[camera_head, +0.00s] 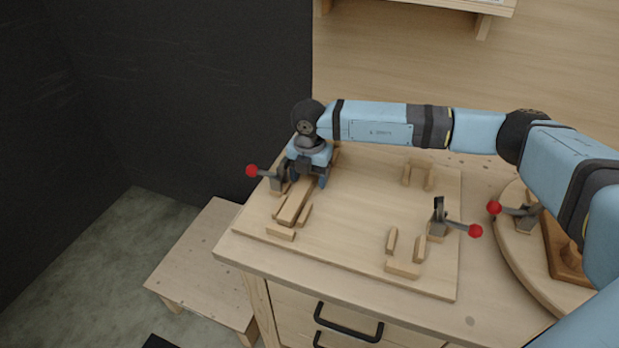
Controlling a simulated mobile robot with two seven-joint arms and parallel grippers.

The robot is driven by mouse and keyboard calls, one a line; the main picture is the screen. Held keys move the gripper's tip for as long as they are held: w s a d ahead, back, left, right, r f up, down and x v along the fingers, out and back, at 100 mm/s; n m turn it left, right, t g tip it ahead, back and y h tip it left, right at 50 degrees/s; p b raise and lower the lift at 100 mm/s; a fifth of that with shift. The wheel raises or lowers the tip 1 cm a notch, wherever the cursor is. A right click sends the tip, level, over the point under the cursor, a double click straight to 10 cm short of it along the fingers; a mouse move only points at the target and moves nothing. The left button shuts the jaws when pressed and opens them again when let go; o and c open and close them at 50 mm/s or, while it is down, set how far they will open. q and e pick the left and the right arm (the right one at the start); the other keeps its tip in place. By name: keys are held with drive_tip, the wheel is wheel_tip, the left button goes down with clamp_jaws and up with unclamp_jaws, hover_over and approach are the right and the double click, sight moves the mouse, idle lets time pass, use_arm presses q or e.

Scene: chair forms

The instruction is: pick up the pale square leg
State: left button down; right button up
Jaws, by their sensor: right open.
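The pale square leg (292,207) appears to be the long pale wooden bar lying at the left of the board on the bench, between short wooden blocks. My right gripper (309,182) points down over the far end of this bar, its jaws open. The gripper hides that end, and I cannot tell whether the fingers touch the bar. My left gripper is out of view.
A red-knobbed clamp (279,179) stands close left of the gripper. Another clamp (438,218) stands near several blocks at the board's right. A round wooden platform (516,243) is at the far right. The board's middle is clear.

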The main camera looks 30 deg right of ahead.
drive_tip(key=c, duration=1.1)
drive_tip(key=shift+r, duration=0.1)
